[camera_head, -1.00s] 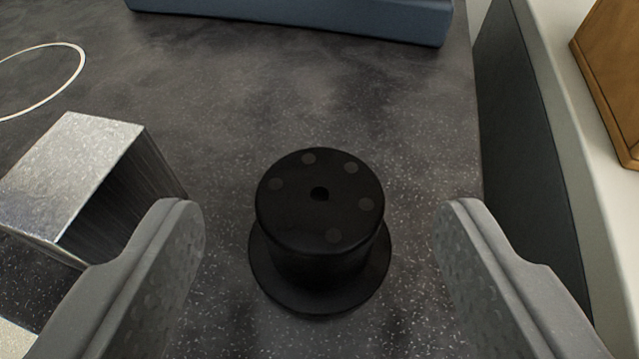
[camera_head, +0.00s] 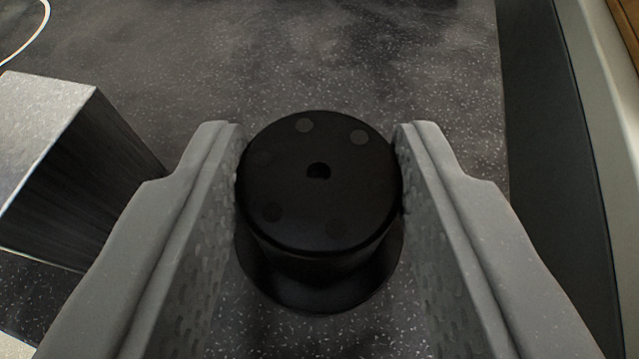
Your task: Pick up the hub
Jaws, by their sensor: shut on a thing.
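The hub (camera_head: 318,200) is a black round piece with a wide base flange, a flat top, a small centre hole and several faint round spots around it. It stands upright in the middle of the view on the dark speckled floor. My gripper (camera_head: 318,165) is shut on the hub, with one grey finger against its left side and one against its right. The fingers hide parts of the flange at both sides. I cannot tell whether the base is clear of the floor.
A silver metal block (camera_head: 65,160) stands to the left, close to my left finger. A dark wall with a pale top edge (camera_head: 600,100) runs along the right. A white curved line (camera_head: 40,25) marks the floor at the upper left. The floor beyond the hub is clear.

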